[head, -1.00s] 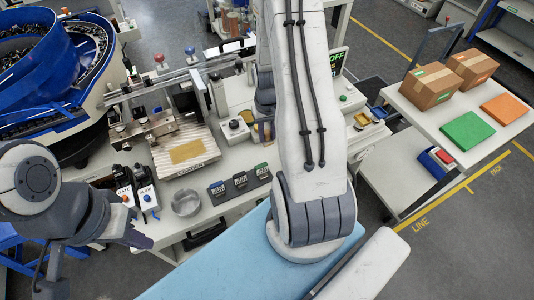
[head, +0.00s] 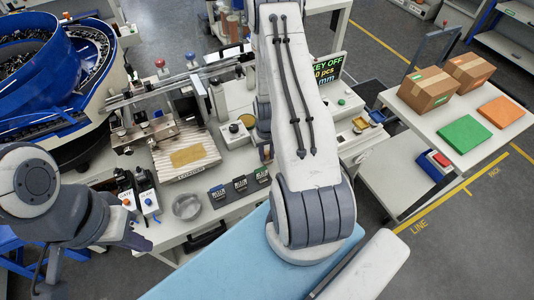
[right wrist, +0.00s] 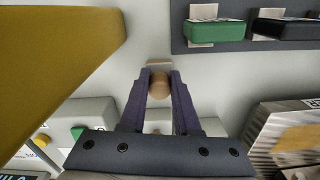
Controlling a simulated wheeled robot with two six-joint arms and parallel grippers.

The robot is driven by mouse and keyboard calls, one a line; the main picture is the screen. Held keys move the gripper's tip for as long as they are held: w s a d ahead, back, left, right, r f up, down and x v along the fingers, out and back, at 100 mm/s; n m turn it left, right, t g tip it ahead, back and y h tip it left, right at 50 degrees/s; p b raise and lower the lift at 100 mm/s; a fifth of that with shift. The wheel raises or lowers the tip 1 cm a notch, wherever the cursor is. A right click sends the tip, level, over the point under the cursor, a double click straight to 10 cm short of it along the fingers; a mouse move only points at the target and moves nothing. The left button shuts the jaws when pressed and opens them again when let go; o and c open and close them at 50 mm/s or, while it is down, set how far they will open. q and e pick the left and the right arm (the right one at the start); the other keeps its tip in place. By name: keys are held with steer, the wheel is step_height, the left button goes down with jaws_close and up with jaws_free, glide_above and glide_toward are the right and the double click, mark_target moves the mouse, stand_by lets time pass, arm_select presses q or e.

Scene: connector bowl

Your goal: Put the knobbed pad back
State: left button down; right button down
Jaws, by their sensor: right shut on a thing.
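My right gripper (right wrist: 159,90) shows in the right wrist view with its two dark fingers shut on a round brown knob (right wrist: 159,86). A small pale block (right wrist: 159,64) shows just beyond the knob, seemingly the pad's body; whether it touches the surface behind it I cannot tell. In the head view my right arm covers most of that gripper and the knobbed pad. My left gripper (head: 132,239) is at the lower left of the head view, beside the bench's front edge and away from the pad. Its fingers are too unclear to judge.
A large yellow part (right wrist: 50,60) looms close on the left of the right wrist view. A dark rack with a green block (right wrist: 215,32) is at top right.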

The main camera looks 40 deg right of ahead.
mark_target(267, 153)
steer(key=c, duration=0.6)
jaws_free()
steer(key=shift+f, duration=0.1)
steer(key=shift+c, duration=0.2)
step_height(267, 153, up, 12)
steer(key=f+b, duration=0.1)
steer(key=b, duration=0.1)
steer(key=w+a+r+n, duration=0.25)
steer(key=a+r, duration=0.45)
steer(key=a, duration=0.4)
steer(key=s+a+r+n, duration=0.2)
steer(key=a+r, duration=0.1)
steer(key=a, duration=0.2)
steer(key=s+a+r+n, duration=0.2)
steer(key=s+a, duration=0.1)
steer(key=a, duration=0.2)
steer(key=s+a+r+n, duration=0.2)
steer(key=s+a, duration=0.3)
steer(key=s, duration=0.1)
steer(key=s+a+r+n+y, duration=0.1)
steer(key=s+a+r+n, duration=0.2)
steer(key=s, duration=0.4)
steer(key=shift+s+a+r, duration=0.2)
steer(key=shift+a+r, duration=0.05)
steer(key=shift+a, duration=0.65)
